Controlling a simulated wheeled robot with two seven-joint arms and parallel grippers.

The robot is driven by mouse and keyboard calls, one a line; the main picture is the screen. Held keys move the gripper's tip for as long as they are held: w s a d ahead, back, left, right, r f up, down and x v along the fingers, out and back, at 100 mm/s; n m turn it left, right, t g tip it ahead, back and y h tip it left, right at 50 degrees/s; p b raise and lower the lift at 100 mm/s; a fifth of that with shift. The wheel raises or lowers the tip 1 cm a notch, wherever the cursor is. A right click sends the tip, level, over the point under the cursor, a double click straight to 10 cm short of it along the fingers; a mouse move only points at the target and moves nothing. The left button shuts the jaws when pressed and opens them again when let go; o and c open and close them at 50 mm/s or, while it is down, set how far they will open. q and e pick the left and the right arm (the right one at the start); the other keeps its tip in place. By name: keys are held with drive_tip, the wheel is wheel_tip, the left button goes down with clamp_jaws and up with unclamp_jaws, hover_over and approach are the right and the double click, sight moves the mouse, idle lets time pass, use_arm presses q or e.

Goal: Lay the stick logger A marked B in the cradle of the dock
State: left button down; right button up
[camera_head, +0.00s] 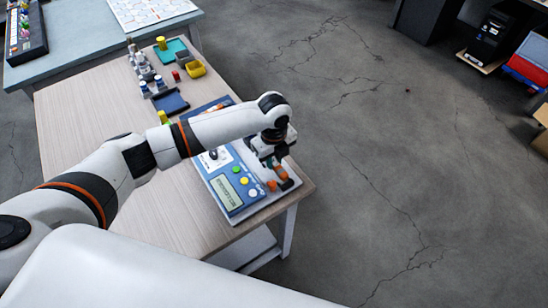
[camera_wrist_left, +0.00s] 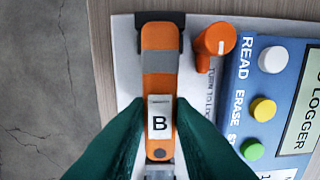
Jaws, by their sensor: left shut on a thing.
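The stick logger marked B (camera_wrist_left: 159,85) is orange with a grey band and a white label. It also shows in the head view (camera_head: 281,173), partly hidden by my gripper. My left gripper (camera_wrist_left: 160,118) is shut on it, one green finger on each side of the label; it also shows in the head view (camera_head: 272,160). The stick lines up with the dock's dark cradle (camera_wrist_left: 140,20), whose end piece shows around its far end. I cannot tell whether it rests fully in it. The blue dock (camera_head: 222,190) has an orange turn knob (camera_wrist_left: 216,45) beside the stick.
The dock stands at the wooden table's (camera_head: 90,120) near right corner, close to the edge. A dark blue tray (camera_head: 171,102), a yellow bin (camera_head: 195,68), a teal tray (camera_head: 172,50) and several small parts stand farther back. Grey floor lies beyond the edge.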

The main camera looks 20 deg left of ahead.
use_arm(q)
drive_tip(key=shift+f, duration=1.05)
idle(0.5)
drive_tip(key=c, duration=0.9)
unclamp_jaws()
drive_tip(key=shift+c, duration=0.2)
drive_tip(key=shift+r+p, duration=0.65)
drive_tip(key=shift+p, duration=0.05)
wheel_tip(320, 180, up, 6)
drive_tip(key=p, duration=0.6)
idle(0.4)
